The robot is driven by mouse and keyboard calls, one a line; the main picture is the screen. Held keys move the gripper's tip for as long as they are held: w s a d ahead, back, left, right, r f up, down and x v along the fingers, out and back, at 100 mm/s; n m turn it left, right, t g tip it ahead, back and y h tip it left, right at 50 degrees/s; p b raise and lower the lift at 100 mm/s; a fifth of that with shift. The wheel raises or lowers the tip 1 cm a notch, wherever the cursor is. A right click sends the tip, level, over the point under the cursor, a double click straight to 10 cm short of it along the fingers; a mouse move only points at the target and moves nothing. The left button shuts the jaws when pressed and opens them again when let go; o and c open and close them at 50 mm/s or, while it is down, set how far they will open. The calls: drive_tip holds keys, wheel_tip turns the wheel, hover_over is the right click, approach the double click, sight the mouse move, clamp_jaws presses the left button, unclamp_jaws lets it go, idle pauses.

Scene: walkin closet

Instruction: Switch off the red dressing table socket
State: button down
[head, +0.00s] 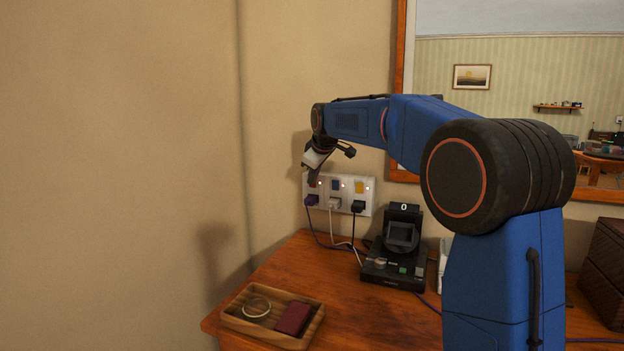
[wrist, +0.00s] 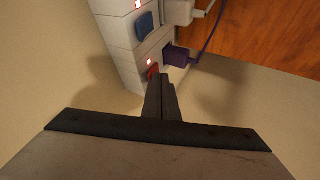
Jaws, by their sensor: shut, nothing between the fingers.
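A white socket panel (head: 324,196) is on the wall above the dressing table (head: 350,305). It has a red switch, a blue switch (head: 336,185) and a yellow switch (head: 359,187). In the wrist view the red switch (wrist: 152,72) has a lit indicator (wrist: 149,61) beside it, and the blue switch (wrist: 144,25) is further up. A purple plug (head: 311,201) sits in the socket below the red switch. My gripper (head: 314,178) is shut and empty, in front of the red switch. In the wrist view its fingertips (wrist: 161,78) overlap the red switch's edge; I cannot tell whether they touch.
A white plug (head: 334,204) and a black plug (head: 358,207) fill the other sockets. A black device (head: 398,250) stands on the table below the panel. A wooden tray (head: 237,321) is at the front left. A mirror (head: 400,100) hangs at the right.

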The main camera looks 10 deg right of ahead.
drive_tip(key=shift+w+d+r, duration=0.1)
drive_tip(key=shift+w+d, duration=0.1)
drive_tip(key=shift+w, duration=0.05)
drive_tip(key=shift+r, duration=0.1)
drive_tip(key=shift+r, duration=0.7)
